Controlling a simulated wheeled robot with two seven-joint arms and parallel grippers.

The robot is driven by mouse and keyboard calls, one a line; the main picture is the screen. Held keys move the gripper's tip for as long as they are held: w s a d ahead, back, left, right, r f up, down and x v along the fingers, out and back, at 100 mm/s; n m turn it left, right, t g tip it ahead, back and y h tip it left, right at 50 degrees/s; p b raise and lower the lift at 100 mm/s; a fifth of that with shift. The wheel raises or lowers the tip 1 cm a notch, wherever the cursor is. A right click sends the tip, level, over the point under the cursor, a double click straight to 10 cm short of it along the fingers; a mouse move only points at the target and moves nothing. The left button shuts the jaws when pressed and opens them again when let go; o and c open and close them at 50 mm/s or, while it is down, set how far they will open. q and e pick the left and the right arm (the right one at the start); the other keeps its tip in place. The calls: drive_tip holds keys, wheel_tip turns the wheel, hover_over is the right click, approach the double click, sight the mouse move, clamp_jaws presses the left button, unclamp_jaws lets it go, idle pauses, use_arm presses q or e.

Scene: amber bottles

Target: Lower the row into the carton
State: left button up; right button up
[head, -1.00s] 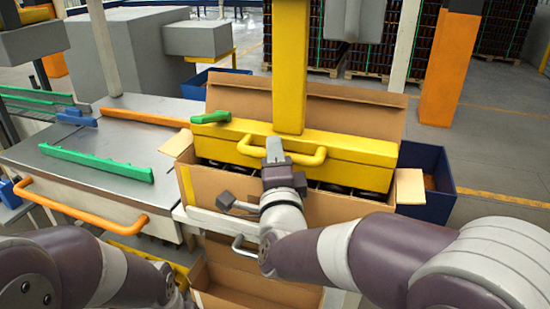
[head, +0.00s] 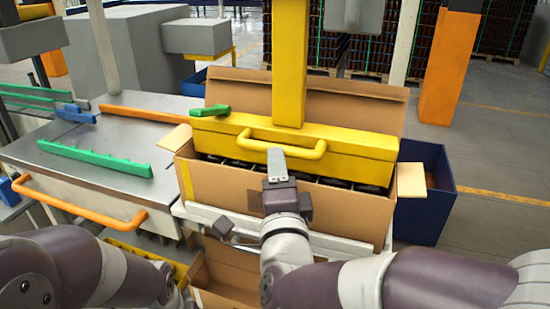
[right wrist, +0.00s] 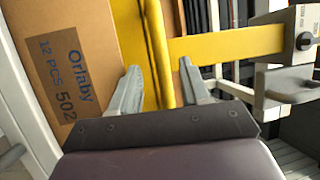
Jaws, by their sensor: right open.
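The brown carton (head: 345,208) stands open in front of me with its flaps spread. The yellow lifting head (head: 350,142) hangs from a yellow post over it, low at the opening. Dark round bottle tops (head: 330,182) show in the carton below the head; their bodies are hidden. My right gripper (head: 277,163) is open at the front of the head's yellow handle (head: 303,153). In the right wrist view the handle bar (right wrist: 157,35) runs between the spread fingers, with the printed carton wall (right wrist: 85,30) at left. My left gripper is out of view.
A metal table (head: 85,165) with green and orange rails stands at left. A blue bin (head: 425,215) stands right of the carton. Another open carton (head: 225,275) is below. Pallets of bottles stand at the back.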

drive_tip(key=v, duration=0.7)
drive_tip(key=shift+b, duration=0.4)
drive_tip(key=s+a+f+n+g+y+p, duration=0.1)
drive_tip(key=s+a+f+n+g+y, duration=0.15)
drive_tip(key=f+n+g, duration=0.45)
drive_tip(key=s+a+f+n+g+y+p, duration=0.2)
drive_tip(key=a+f+n+g, duration=0.15)
drive_tip(key=f+n, duration=0.4)
drive_tip(key=s+d+f+n+g+h+p, duration=0.1)
drive_tip(key=s+d+g+h+p, duration=0.1)
drive_tip(key=d, duration=1)
drive_tip(key=s+d+f+n+g+h+p, duration=0.1)
drive_tip(key=d+g+h+p, duration=0.3)
drive_tip(key=d, duration=0.7)
drive_tip(key=shift+s+d+f+g+p, duration=0.3)
drive_tip(key=shift+s+d+g+p, duration=0.15)
drive_tip(key=shift+g, duration=0.6)
